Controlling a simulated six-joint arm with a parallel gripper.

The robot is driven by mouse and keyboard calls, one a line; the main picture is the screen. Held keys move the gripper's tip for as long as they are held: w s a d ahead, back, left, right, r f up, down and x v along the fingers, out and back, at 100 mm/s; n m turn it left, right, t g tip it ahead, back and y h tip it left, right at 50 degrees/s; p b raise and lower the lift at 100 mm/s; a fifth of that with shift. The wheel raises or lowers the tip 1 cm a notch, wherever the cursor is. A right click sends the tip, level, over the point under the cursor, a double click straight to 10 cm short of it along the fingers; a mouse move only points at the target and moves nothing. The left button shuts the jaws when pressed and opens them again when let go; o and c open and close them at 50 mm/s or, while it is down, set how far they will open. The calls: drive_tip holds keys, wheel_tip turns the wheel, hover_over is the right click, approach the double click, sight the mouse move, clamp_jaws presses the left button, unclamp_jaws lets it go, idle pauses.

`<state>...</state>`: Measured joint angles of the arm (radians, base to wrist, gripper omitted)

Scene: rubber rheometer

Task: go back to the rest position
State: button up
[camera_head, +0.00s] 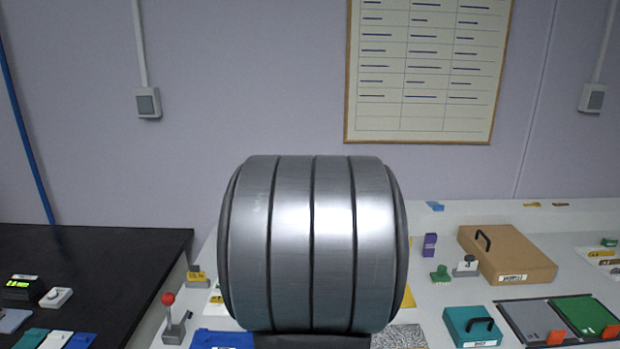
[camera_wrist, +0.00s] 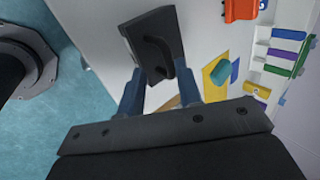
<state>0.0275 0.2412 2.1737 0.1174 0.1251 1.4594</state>
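In the wrist view my gripper (camera_wrist: 161,75) shows as two blue-grey fingers, set well apart with a gap between them. In the head view a large silver part of my arm fills the middle and my gripper is hidden.
In the head view a tan case (camera_head: 508,255), a teal case (camera_head: 472,326) and a green plate (camera_head: 583,315) lie on the white bench at right. A red-knobbed lever (camera_head: 172,318) stands left of my arm. A black table (camera_head: 95,255) is at far left.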

drive_tip(key=v, duration=1.1)
drive_tip(key=x, duration=1.2)
drive_tip(key=shift+f, duration=0.2)
drive_tip(key=shift+w+r, duration=0.75)
drive_tip(key=shift+s+f, duration=0.5)
drive_tip(key=shift+s, duration=0.35)
drive_tip(key=v, duration=1)
